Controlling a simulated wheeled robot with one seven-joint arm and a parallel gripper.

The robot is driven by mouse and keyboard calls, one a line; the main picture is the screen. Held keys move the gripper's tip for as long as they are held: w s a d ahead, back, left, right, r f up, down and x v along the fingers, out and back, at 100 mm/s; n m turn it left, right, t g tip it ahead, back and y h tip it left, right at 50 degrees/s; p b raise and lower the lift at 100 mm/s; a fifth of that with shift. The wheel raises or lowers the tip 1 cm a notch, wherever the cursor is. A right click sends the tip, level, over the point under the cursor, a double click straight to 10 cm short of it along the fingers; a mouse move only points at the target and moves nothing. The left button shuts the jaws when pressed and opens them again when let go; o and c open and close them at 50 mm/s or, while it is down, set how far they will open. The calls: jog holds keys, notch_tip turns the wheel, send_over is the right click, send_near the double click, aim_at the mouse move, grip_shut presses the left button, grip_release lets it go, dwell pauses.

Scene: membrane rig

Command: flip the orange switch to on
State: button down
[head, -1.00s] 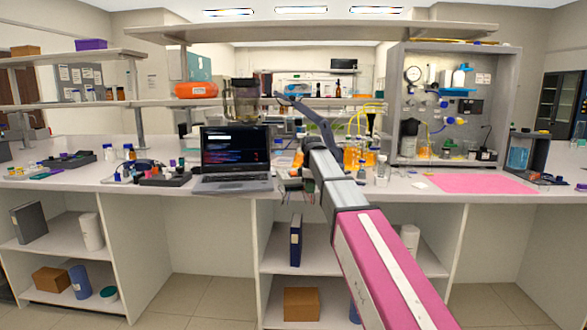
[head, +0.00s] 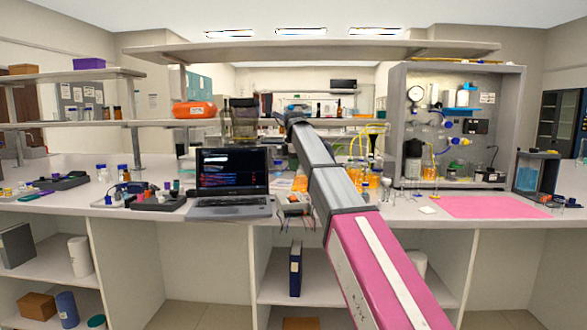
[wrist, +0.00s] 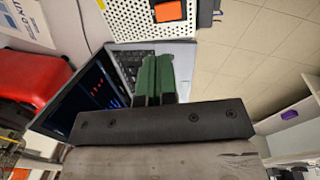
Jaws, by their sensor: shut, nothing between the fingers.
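An orange rocker switch (wrist: 168,11) is at the top of the wrist view, in a dark frame on a white perforated box (wrist: 128,22). Whether it is on or off I cannot tell. My gripper (wrist: 153,62) shows green fingers side by side, shut and empty. In the picture the fingertips lie just below the box, apart from the switch. In the head view my arm reaches over the counter and its far link hides the gripper. A small grey box with wires (head: 294,207) stands right of the laptop, partly behind my arm; no switch is clear on it there.
An open laptop (head: 232,183) stands left of my arm and also shows behind the fingers in the wrist view (wrist: 85,92). Orange-filled bottles (head: 365,178) stand right of the arm. An orange case (head: 194,109) lies on the shelf above. A pink mat (head: 480,207) lies at right.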

aim_at(293, 198)
jog(key=f, duration=0.3)
jog(key=w+f, duration=0.1)
jog(key=f, duration=0.6)
jog(key=shift+w+a+f, duration=0.2)
jog(key=shift+f, duration=0.35)
jog(key=shift+w, duration=0.1)
